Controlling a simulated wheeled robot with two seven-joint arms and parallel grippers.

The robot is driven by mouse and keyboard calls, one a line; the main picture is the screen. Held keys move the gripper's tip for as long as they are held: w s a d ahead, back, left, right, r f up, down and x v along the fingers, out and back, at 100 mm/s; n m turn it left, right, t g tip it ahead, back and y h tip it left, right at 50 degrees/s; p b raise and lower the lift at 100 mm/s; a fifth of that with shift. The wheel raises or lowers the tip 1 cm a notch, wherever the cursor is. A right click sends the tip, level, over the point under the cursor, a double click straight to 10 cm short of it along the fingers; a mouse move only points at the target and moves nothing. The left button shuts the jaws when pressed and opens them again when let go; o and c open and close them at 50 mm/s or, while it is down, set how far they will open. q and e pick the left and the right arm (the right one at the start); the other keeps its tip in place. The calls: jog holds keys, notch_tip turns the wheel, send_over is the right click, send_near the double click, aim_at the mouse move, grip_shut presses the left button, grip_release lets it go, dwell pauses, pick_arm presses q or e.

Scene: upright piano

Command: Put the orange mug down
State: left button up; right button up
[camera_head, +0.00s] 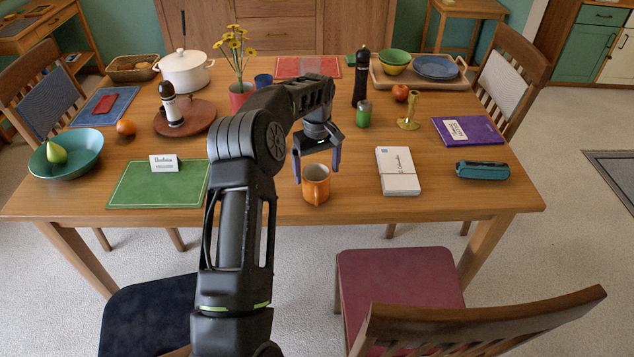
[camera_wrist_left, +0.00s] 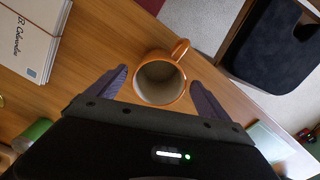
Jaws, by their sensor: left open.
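The orange mug (camera_head: 316,190) stands upright near the front edge of the wooden table (camera_head: 350,208). In the left wrist view the mug (camera_wrist_left: 160,88) shows its empty inside from above, with its handle toward the upper right. My left gripper (camera_head: 317,174) is open and points down at the mug. In the left wrist view its two fingers (camera_wrist_left: 158,80) lie on either side of the mug, with gaps visible between them and the rim. Whether the fingertips reach below the rim is hard to tell. My right gripper is in neither view.
A stack of white envelopes (camera_head: 398,172) lies right of the mug, and a green placemat (camera_head: 155,192) with a small card lies left. A green can (camera_head: 364,114), a dark pepper mill (camera_head: 361,80) and a brass candlestick (camera_head: 409,112) stand behind. Two chairs stand at the front.

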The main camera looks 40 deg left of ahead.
pick_arm(q)
notch_tip(320, 180, up, 6)
jog(key=shift+r, duration=0.25)
dwell(0.5)
